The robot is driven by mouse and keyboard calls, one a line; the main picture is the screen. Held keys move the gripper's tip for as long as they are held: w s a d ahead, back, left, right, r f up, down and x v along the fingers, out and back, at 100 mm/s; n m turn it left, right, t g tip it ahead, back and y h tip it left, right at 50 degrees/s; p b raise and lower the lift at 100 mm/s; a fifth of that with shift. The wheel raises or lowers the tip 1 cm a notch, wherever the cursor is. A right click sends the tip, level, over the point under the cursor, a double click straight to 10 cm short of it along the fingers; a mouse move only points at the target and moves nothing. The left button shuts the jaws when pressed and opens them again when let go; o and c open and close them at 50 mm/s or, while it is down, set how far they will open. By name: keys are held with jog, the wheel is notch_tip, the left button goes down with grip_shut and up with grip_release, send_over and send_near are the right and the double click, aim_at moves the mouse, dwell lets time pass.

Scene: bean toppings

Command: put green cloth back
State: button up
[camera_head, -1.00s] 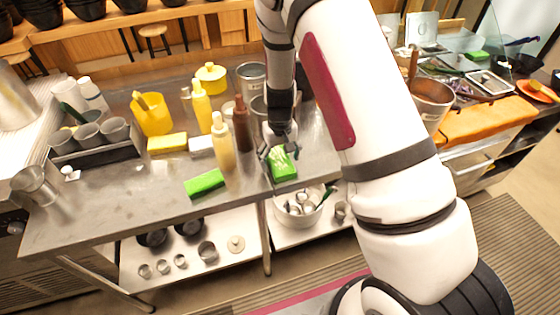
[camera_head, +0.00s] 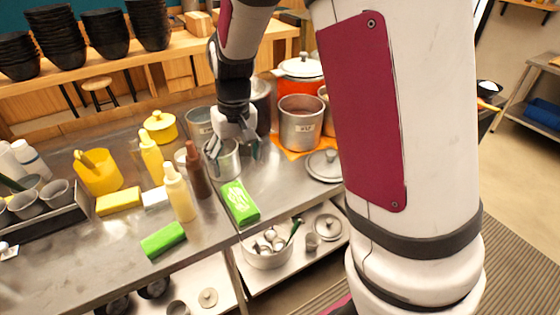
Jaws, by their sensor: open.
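Two green blocks, which may be folded cloths, lie on the steel counter. One green cloth (camera_head: 240,203) has pale marks on top and lies near the counter's front edge. The other green cloth (camera_head: 163,240) is plain and lies to its left, also near the edge. My gripper (camera_head: 232,152) is open and points down, above and behind the marked green cloth. It holds nothing that I can see. It overlaps a metal pot (camera_head: 222,160) in the picture, and I cannot tell whether they touch.
Sauce bottles (camera_head: 179,192) stand left of my gripper, with a yellow sponge (camera_head: 118,201) and yellow container (camera_head: 98,172) further left. Steel pots (camera_head: 300,122) and a lid (camera_head: 323,165) stand to the right. A lower shelf holds a bowl of utensils (camera_head: 268,256).

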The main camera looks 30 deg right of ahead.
jog(key=s+r+t, duration=0.2)
jog(key=s+r, duration=0.6)
jog(key=s, duration=0.3)
jog(key=s+r+t, duration=0.2)
jog(key=s+r, duration=0.6)
jog(key=s, duration=0.4)
jog(key=shift+d+r+t+h, duration=0.15)
jog(key=shift+d+t+h, duration=0.15)
jog(key=shift+d, duration=0.05)
